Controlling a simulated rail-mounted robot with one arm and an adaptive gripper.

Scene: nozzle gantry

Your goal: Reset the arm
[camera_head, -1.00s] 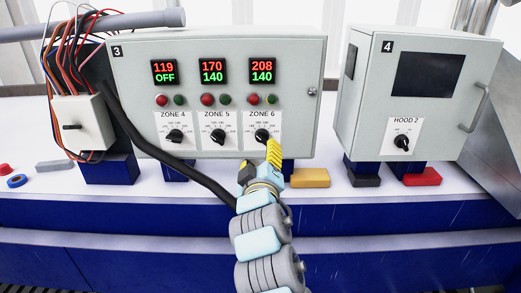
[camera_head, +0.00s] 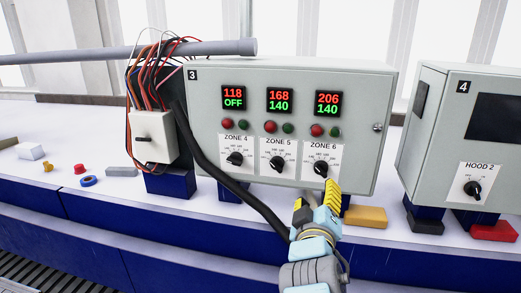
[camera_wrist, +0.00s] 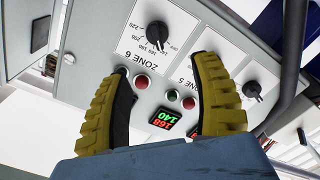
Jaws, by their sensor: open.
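My gripper (camera_head: 326,192) is open and empty, in front of the lower right of control box 3 (camera_head: 358,115), just below the Zone 6 knob (camera_head: 320,169). In the wrist view my gripper (camera_wrist: 163,72) shows two yellow ridged fingers spread apart, with the box face upside down beyond. The Zone 6 knob (camera_wrist: 157,32) shows past the fingertips, clear of both. The Zone 5 knob (camera_wrist: 252,89) is right of the right finger. The Zone 4 display (camera_head: 233,97) reads 118 and OFF, the Zone 5 display (camera_head: 280,100) 168 and 140, the Zone 6 display (camera_head: 328,104) 206 and 140.
Control box 4 (camera_head: 436,140), with a Hood 2 knob (camera_head: 472,188), stands at the right. A thick black cable (camera_head: 225,185) droops left of my arm. A wired white switch box (camera_head: 153,138) is at the left. Small loose items lie on the white bench (camera_head: 65,130).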

